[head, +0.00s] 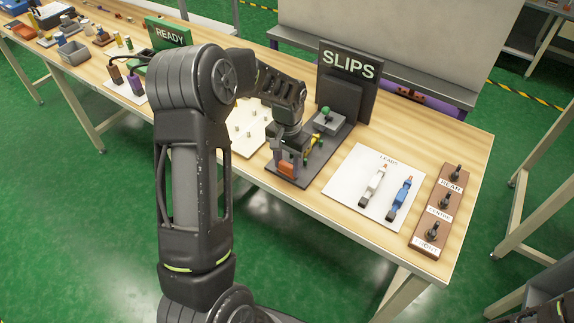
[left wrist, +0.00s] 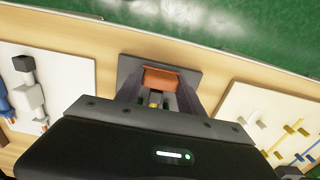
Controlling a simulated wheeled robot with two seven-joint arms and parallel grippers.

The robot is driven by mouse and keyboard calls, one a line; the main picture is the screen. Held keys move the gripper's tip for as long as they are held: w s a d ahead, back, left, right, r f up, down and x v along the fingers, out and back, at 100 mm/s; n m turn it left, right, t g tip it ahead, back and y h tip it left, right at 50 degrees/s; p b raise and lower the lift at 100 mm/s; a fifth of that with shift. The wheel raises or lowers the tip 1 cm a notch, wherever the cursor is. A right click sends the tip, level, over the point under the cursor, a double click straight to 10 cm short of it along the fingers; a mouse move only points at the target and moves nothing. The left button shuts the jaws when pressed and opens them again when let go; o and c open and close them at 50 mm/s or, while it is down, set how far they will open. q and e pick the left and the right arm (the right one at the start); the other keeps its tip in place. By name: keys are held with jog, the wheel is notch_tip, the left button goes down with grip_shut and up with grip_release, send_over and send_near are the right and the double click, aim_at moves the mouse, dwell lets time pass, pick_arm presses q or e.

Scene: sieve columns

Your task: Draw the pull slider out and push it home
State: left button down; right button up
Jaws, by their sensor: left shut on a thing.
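The pull slider shows as an orange block (head: 287,169) near the front end of a dark grey base plate (head: 312,168). My left gripper (head: 288,156) reaches down over it from above. In the left wrist view the orange slider (left wrist: 160,79) sits between the two grey fingers of my left gripper (left wrist: 157,95), which are shut on it. A small yellow part shows between the fingers behind the block. The arm and gripper hide most of the slider's track. My right gripper is not in view.
A dark SLIPS sign (head: 349,66) stands behind the base, with a green-knobbed part (head: 327,118) before it. To the right lie a white LEADS board (head: 350,187) and a brown board (head: 440,215) with upright levers. A pegged white board (head: 247,128) is close on the left.

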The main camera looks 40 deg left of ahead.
aim_at(288, 163)
pick_arm(q)
jog(key=shift+w+r, duration=0.15)
jog(key=c, duration=0.7)
grip_release()
notch_tip(288, 163, up, 8)
jog(key=shift+f+b, duration=0.15)
jog(key=shift+b, duration=0.35)
jog(key=shift+f, duration=0.1)
